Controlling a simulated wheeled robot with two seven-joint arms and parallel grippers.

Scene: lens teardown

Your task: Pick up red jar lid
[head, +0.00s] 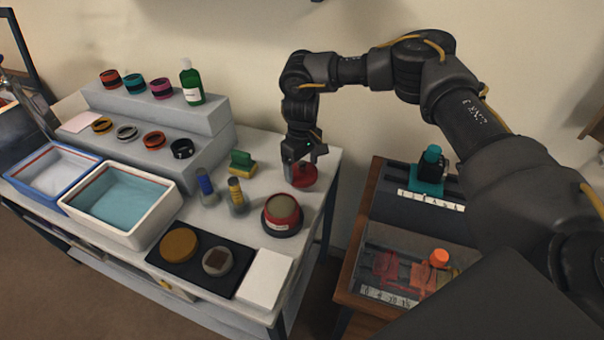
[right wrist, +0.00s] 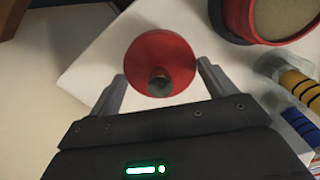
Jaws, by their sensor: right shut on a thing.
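The red jar lid (head: 304,178) is a round red disc near the back right corner of the white table. In the right wrist view the red jar lid (right wrist: 160,52) shows a dark round knob and sits between the two fingers. My right gripper (head: 301,166) reaches down from above and is shut on the lid; its fingers (right wrist: 161,75) flank the lid's sides. I cannot tell whether the lid touches the table. A red jar (head: 283,213) with a pale greenish top stands in front of it. My left gripper is not in view.
Two handled tools, blue (head: 205,186) and yellow (head: 236,194), and a green-yellow sponge (head: 242,163) stand left of the lid. Stepped shelves (head: 160,115) hold several rings and a green bottle (head: 191,83). A wooden side table (head: 350,265) stands across a gap to the right.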

